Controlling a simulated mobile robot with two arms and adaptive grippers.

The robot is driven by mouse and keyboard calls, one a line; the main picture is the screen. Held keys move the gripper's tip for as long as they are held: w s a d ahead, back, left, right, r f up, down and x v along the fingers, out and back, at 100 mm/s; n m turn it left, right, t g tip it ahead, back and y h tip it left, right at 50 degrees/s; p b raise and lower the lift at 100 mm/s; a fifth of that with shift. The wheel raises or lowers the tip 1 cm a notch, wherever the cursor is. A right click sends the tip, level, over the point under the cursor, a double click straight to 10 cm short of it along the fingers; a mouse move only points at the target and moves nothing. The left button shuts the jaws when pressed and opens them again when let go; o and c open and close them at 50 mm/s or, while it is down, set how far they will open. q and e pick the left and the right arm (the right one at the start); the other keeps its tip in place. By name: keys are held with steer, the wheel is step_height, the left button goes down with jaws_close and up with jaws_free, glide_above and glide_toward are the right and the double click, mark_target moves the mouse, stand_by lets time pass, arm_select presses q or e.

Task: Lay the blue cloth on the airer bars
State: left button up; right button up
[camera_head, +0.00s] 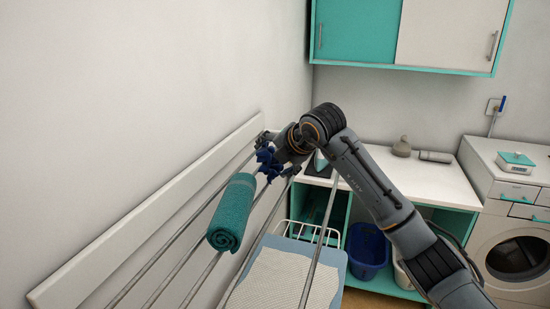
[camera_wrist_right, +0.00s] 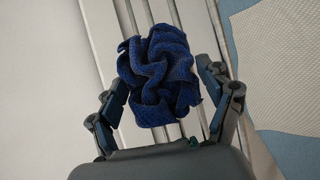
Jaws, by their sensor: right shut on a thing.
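The blue cloth (camera_wrist_right: 158,78) is a crumpled dark blue bundle between the fingers of my right gripper (camera_wrist_right: 165,105) in the right wrist view. In the head view the blue cloth (camera_head: 267,160) shows below the right gripper (camera_head: 276,168), at the far part of the airer bars (camera_head: 207,268). The gripper is shut on it. The bars lie behind the cloth in the wrist view; I cannot tell whether it touches them. A rolled teal towel (camera_head: 232,212) lies on the bars, nearer than the cloth. My left gripper is not in view.
The airer's white rail (camera_head: 150,215) runs along the left wall. Below the bars is a light blue surface with a pale patterned mat (camera_head: 285,280). A counter (camera_head: 440,180) with a blue bin (camera_head: 367,250) under it and a washing machine (camera_head: 520,250) stand to the right.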

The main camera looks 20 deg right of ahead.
steer(key=o, duration=0.9)
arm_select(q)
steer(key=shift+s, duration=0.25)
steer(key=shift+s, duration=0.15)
arm_select(e)
steer(key=v, duration=1.2)
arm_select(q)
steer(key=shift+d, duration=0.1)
